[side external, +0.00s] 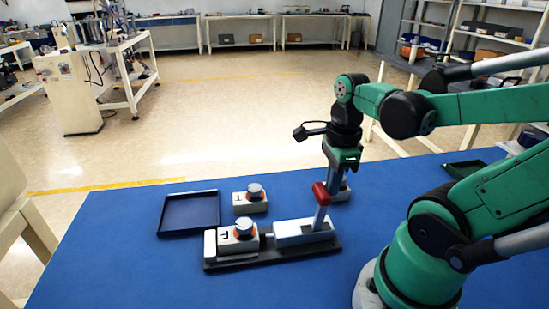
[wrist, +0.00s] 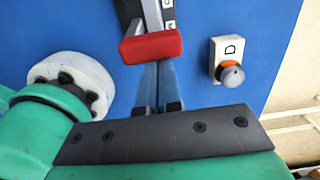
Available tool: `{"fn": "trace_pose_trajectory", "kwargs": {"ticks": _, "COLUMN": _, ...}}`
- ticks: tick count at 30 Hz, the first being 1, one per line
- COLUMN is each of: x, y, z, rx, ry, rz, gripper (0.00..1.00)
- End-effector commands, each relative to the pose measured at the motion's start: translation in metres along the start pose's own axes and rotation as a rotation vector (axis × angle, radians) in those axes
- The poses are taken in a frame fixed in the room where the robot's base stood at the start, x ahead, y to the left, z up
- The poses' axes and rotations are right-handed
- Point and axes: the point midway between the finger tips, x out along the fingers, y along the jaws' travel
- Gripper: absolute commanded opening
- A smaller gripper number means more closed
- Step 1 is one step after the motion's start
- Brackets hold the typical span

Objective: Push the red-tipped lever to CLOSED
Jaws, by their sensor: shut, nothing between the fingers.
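The lever's red tip (side external: 321,193) tops a grey shaft (side external: 320,217) that stands up, slightly tilted, from a grey housing (side external: 291,233) on a dark base plate (side external: 270,256). In the wrist view the red tip (wrist: 151,46) lies across the ends of my fingers. My gripper (side external: 333,178) points down right behind the red tip in the side view. Its two fingers (wrist: 158,66) are together with nothing between them. I cannot tell whether they touch the tip. A white label (wrist: 167,12) with letters shows only in part beyond the lever, and I cannot read CLOSED on it.
A box with a knob (side external: 238,236) sits at the plate's left end. Another knobbed box (side external: 250,202) stands behind it, beside a dark blue tray (side external: 190,211). A box marked D (wrist: 227,50) is right of the lever in the wrist view. A green tray (side external: 466,168) lies far right.

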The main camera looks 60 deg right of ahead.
Motion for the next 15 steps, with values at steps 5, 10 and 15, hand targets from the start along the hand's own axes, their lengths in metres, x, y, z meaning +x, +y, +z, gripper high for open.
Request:
{"fn": "trace_pose_trajectory", "kwargs": {"ticks": 5, "x": -0.003, "y": 0.000, "z": 0.019, "rx": -0.012, "ry": 0.147, "rz": -0.001, "gripper": 0.00}}
{"fn": "trace_pose_trajectory", "kwargs": {"ticks": 10, "x": -0.003, "y": 0.000, "z": 0.033, "rx": -0.003, "ry": 0.138, "rz": 0.000, "gripper": 0.00}}
{"fn": "trace_pose_trajectory", "kwargs": {"ticks": 15, "x": -0.001, "y": 0.000, "z": 0.047, "rx": -0.003, "ry": 0.138, "rz": -0.001, "gripper": 0.00}}
